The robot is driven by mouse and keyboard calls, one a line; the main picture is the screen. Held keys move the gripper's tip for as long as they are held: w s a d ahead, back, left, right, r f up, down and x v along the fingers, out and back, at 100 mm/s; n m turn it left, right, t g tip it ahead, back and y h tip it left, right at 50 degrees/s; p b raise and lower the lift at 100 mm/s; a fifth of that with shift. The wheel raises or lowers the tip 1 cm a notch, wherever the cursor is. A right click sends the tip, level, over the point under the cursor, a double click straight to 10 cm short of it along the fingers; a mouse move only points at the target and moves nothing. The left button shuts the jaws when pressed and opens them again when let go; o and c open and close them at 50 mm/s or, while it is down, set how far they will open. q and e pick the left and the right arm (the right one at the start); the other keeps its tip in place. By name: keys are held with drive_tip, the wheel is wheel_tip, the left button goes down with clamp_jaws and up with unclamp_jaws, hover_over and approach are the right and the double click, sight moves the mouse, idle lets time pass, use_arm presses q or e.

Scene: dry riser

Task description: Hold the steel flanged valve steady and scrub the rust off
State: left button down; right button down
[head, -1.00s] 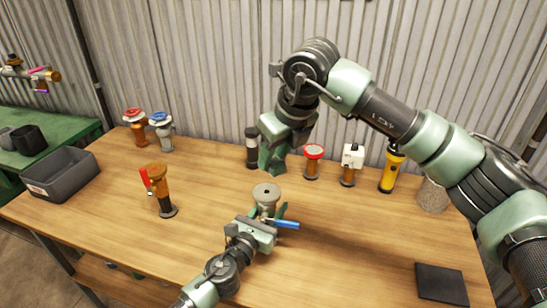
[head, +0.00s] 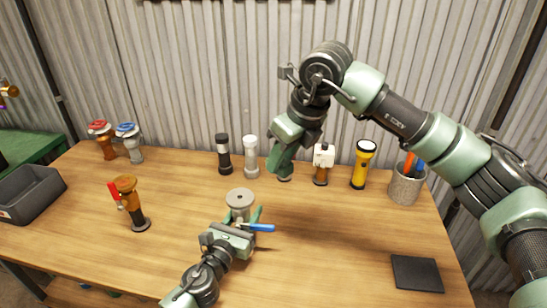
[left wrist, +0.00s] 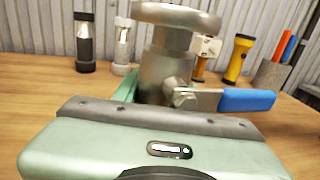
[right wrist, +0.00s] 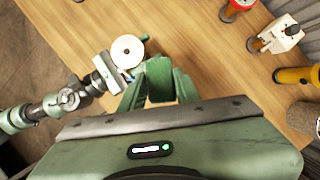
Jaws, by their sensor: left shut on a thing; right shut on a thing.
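The steel flanged valve (head: 240,197) stands upright, with a round grey flange on top and a blue lever (head: 262,228) pointing right. My left gripper (head: 242,219) is shut around its body. The valve is close up in the left wrist view (left wrist: 165,65); its lower end is hidden and I make out no clear rust. My right gripper (head: 280,165) is raised above and to the right of the valve, apart from it. In the right wrist view its fingers are shut on a green block (right wrist: 158,80), whose kind I cannot tell.
A brown valve with a red lever (head: 130,205) stands left, near a grey bin (head: 30,190). Along the back are two more valves (head: 128,140), a black cylinder (head: 223,155), a yellow flashlight (head: 362,165) and a cup (head: 405,185). A dark mat (head: 416,273) lies front right.

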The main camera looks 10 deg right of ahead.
idle(0.4)
use_arm(q)
drive_tip(key=c, duration=0.7)
unclamp_jaws()
